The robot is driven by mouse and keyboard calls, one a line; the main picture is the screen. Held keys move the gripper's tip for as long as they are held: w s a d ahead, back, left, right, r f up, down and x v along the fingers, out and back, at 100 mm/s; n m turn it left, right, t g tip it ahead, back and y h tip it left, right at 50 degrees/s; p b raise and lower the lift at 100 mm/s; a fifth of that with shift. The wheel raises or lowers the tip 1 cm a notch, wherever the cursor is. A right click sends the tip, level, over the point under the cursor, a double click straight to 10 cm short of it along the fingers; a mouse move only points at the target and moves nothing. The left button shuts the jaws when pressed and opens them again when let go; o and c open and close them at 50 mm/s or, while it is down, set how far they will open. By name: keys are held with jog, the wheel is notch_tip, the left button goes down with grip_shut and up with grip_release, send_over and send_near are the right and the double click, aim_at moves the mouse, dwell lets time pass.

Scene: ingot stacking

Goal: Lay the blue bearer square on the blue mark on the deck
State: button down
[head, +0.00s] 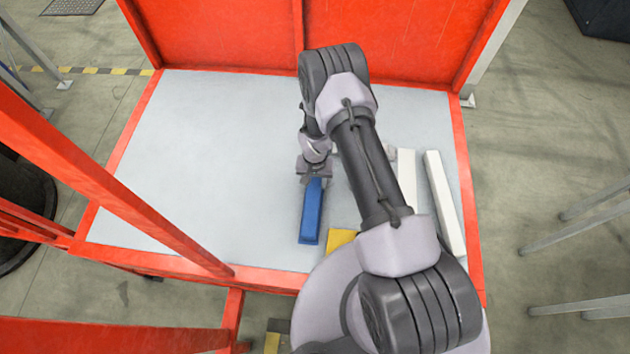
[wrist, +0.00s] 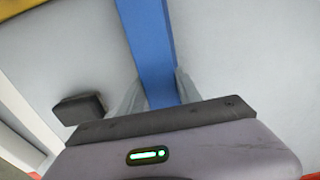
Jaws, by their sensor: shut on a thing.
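The blue bearer (head: 311,213) is a long blue bar. In the head view it points from my gripper toward the deck's front edge, slightly tilted from the picture's vertical. My gripper (head: 315,180) is shut on its far end. In the wrist view the bearer (wrist: 150,45) runs up from between the two grey fingers of my gripper (wrist: 157,92). The pale grey deck (head: 200,150) lies under it. I cannot tell whether the bearer touches the deck or hangs just above it. No blue mark shows in either view; my arm and the bearer hide part of the deck.
Two white bars (head: 407,175) (head: 446,205) lie on the deck to the right, partly behind my arm. A yellow piece (head: 340,239) is right of the bearer's near end, partly hidden. Red walls (head: 220,35) stand behind; a red post (head: 110,190) crosses front left. The deck's left half is clear.

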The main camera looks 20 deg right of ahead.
jog(key=shift+f+b, duration=0.4)
jog(key=c, duration=1.1)
grip_release()
jog(key=shift+o, duration=0.2)
jog(key=shift+r, duration=0.1)
jog(key=shift+r+p, duration=1.1)
jog(key=shift+r, duration=0.4)
jog(key=o, duration=0.6)
jog(key=shift+c, duration=0.2)
